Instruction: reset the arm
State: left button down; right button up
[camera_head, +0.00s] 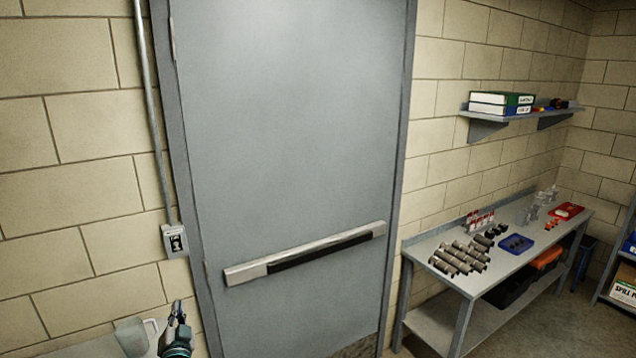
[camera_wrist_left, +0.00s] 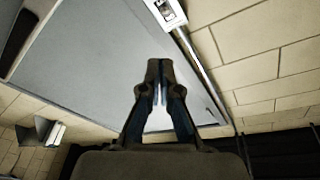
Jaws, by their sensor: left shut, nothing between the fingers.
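My left gripper (camera_head: 178,314) shows at the bottom left of the head view, pointing up, in front of the wall and beside the door. In the left wrist view the left gripper (camera_wrist_left: 159,72) has its fingertips together, with nothing between them. Behind it in that view are the grey door and the conduit with its switch box. My right gripper is not in view.
A grey door (camera_head: 290,120) with a push bar (camera_head: 305,254) fills the middle. A clear jug (camera_head: 133,336) stands on a surface by my left gripper. A switch box (camera_head: 175,240) is on the wall. At right, a workbench (camera_head: 430,243) holds several cylindrical parts below a shelf (camera_head: 515,115).

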pick_arm(q)
jog(key=s+d+f+g+h, duration=0.1)
jog(key=s+d+f+g, duration=0.2)
jog(key=s+f, duration=0.45)
jog(key=s+d+f+n+g+h, duration=0.1)
jog(key=s+d+f+g, duration=0.3)
jog(key=f, duration=0.7)
jog(key=s+d+f+g+h, duration=0.1)
jog(key=s+d+f, duration=0.1)
jog(key=s+f, duration=0.7)
jog(key=s+d+f+g+h, duration=0.25)
jog(key=s+f+g, duration=0.2)
jog(key=s, duration=0.85)
jog(key=s+d+f+g+h, duration=0.1)
jog(key=s+d+f+g, duration=0.35)
jog(key=s, duration=0.85)
notch_tip(320, 180, down, 21)
jog(key=s+a+f, duration=0.1)
jog(key=s+f, duration=0.4)
jog(key=f, duration=0.3)
jog(key=s+a+f, duration=0.1)
jog(key=s+f, duration=0.4)
jog(key=f, duration=0.4)
jog(key=shift+s, duration=0.3)
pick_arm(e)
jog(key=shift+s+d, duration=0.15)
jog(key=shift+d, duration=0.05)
pick_arm(q)
jog(key=shift+a+f, duration=0.1)
